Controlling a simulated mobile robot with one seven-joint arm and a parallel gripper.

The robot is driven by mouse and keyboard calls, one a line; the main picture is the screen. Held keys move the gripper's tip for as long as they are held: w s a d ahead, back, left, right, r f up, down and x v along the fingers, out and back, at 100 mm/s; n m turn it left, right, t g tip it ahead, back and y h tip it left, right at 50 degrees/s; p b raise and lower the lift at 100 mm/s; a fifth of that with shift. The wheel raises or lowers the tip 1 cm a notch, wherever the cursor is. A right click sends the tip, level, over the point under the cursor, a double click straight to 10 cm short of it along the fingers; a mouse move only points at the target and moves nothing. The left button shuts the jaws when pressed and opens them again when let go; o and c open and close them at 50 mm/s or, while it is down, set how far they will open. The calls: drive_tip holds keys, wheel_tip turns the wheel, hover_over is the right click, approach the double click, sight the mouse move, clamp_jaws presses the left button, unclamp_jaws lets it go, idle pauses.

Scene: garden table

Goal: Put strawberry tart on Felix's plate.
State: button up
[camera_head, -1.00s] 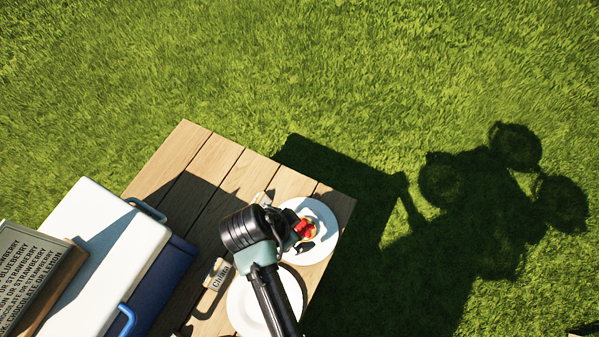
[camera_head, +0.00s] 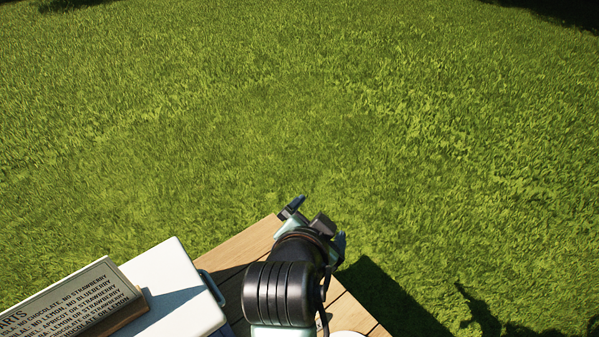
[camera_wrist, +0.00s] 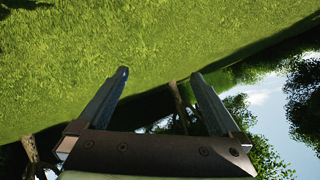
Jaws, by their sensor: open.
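My gripper (camera_head: 317,222) is raised over the far part of the wooden table (camera_head: 248,243) in the head view. In the wrist view its two fingers stand apart with nothing between them (camera_wrist: 160,76); grass, trees and sky lie beyond. Only the rim of a white plate (camera_head: 347,334) shows at the bottom edge of the head view. No strawberry tart is in view now. No name card is readable now, so I cannot tell whose plate this is.
A white box (camera_head: 175,280) with a grey handle stands on the left. A sign (camera_head: 75,305) on it lists tarts with limits, including "no strawberry"; its left part is cut off. Lawn surrounds the table, and the air around my gripper is clear.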

wheel_tip(320, 180, up, 18)
drive_tip(key=w+a+n+t+y, duration=0.1)
drive_tip(key=w+a+n+t, duration=0.15)
drive_tip(key=t, duration=0.35)
drive_tip(key=s+r+n+t+y, duration=0.1)
drive_tip(key=s+r+n+t, duration=0.2)
drive_tip(key=r, duration=1.1)
drive_tip(key=s+a+r+n+t+y, duration=0.1)
drive_tip(key=s+r+n+t, duration=0.3)
drive_tip(key=s+r+t, duration=0.3)
drive_tip(key=s+r, duration=0.3)
drive_tip(key=r, duration=0.4)
drive_tip(key=shift+a+t, duration=0.2)
drive_tip(key=shift+t, duration=0.2)
drive_tip(key=shift+r, duration=0.1)
wheel_tip(320, 180, up, 23)
drive_tip(key=p, duration=2.3)
